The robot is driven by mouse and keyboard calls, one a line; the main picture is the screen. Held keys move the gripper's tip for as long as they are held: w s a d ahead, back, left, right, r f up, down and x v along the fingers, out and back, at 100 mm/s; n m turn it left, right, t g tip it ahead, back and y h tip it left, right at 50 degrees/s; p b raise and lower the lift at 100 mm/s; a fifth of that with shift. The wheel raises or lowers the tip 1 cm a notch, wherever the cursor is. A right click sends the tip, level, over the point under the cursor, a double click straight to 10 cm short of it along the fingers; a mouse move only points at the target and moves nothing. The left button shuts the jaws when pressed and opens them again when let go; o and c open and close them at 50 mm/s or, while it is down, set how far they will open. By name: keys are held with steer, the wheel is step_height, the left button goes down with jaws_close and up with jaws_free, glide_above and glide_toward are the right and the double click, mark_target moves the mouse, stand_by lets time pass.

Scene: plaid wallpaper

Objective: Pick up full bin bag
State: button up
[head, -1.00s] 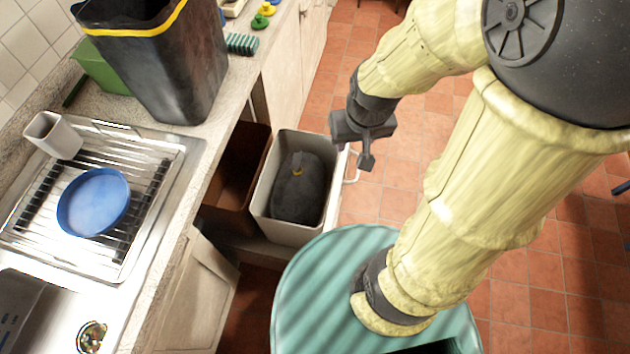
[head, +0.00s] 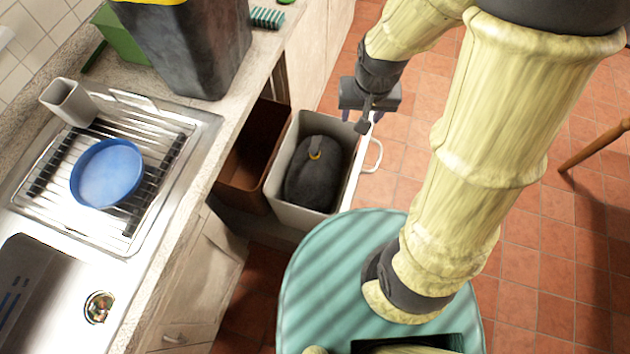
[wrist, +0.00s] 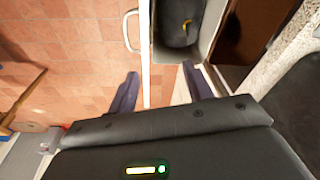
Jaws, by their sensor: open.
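The full bin bag (head: 314,176) is dark grey with a yellow tie at its neck. It sits inside a light grey pull-out bin (head: 303,213) below the counter. The bag also shows at the top of the wrist view (wrist: 177,28), partly cut off by the frame. My gripper (head: 362,126) is above the floor, just to the right of and behind the bin in the head view, apart from the bag.
A brown empty bin (head: 242,177) stands left of the grey one. The counter holds a black bin (head: 190,45), a drying rack and a blue plate (head: 107,173).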

steer(key=m+b, duration=0.1)
steer(key=b, duration=0.1)
glide_above(315, 146)
steer(key=s, duration=0.2)
step_height(315, 146, down, 9)
steer(key=shift+a+g, duration=0.25)
steer(key=shift+g, duration=0.15)
steer(key=shift+f, duration=0.1)
steer(key=f, duration=0.3)
steer(key=w+f, duration=0.1)
steer(key=f, duration=0.7)
steer(key=shift+w+d+f+p, duration=0.1)
steer(key=shift+w+d+p, duration=0.1)
steer(key=shift+w+p, duration=0.1)
steer(key=shift+f, duration=0.4)
steer(key=shift+f, duration=0.1)
